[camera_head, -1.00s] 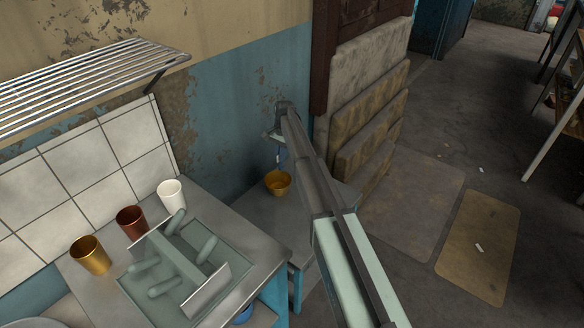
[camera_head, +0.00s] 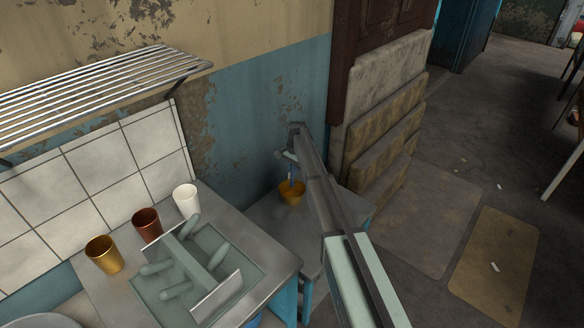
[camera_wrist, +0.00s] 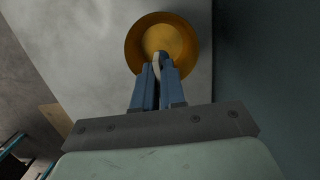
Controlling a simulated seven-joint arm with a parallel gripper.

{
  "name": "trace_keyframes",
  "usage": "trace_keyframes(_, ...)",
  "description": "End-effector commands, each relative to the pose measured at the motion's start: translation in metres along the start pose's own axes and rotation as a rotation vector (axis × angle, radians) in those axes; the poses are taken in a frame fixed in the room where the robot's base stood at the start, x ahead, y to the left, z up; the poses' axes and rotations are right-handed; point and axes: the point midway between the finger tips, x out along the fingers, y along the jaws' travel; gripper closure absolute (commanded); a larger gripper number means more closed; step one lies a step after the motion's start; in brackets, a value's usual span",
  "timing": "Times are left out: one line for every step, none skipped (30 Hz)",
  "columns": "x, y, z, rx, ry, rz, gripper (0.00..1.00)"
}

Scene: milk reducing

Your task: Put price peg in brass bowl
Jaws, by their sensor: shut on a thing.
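The brass bowl (camera_head: 292,196) stands on a low grey table by the blue wall. It also shows in the wrist view (camera_wrist: 140,42), open side toward the camera. My gripper (camera_head: 291,180) has its blue fingertips over the bowl in the head view. In the wrist view my gripper (camera_wrist: 161,68) is shut on a thin, pale thing, the price peg (camera_wrist: 156,64), seen between the fingers. The peg's tip overlaps the inside of the bowl in that view. I cannot tell how deep it is or whether it touches the bowl.
The grey table (camera_head: 258,215) around the bowl is clear. On the nearer counter stand a white cup (camera_head: 187,200), a red-brown cup (camera_head: 147,224), a gold cup (camera_head: 104,254) and a tray (camera_head: 255,272) with several grey-green pegs. A wire rack (camera_head: 100,90) hangs above.

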Motion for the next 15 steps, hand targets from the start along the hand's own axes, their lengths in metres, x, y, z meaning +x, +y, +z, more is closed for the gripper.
trace_keyframes(0.006,0.0,-0.001,0.0,-0.001,0.001,1.0)
trace_keyframes(0.008,0.0,-0.001,0.0,-0.001,0.001,1.0)
trace_keyframes(0.012,0.0,-0.002,0.0,-0.001,0.001,1.0)
trace_keyframes(0.015,0.0,-0.002,0.0,-0.001,0.001,1.0)
trace_keyframes(0.017,0.0,-0.003,0.0,-0.001,0.001,1.0)
trace_keyframes(0.02,0.0,-0.003,0.0,-0.001,0.001,1.0)
trace_keyframes(0.023,0.0,-0.004,0.0,-0.001,0.001,1.0)
trace_keyframes(0.025,0.0,-0.004,0.0,0.0,0.0,1.0)
trace_keyframes(0.028,0.0,-0.004,0.0,0.0,0.0,1.0)
trace_keyframes(0.03,0.0,-0.005,0.0,0.0,0.0,1.0)
trace_keyframes(0.032,0.0,-0.005,0.0,0.0,0.0,1.0)
trace_keyframes(0.034,0.0,-0.005,0.0,0.0,0.001,1.0)
trace_keyframes(0.036,0.0,-0.005,0.0,-0.001,0.001,1.0)
trace_keyframes(0.037,0.0,-0.005,0.0,-0.001,0.001,1.0)
trace_keyframes(0.038,0.0,-0.006,0.0,-0.001,0.001,1.0)
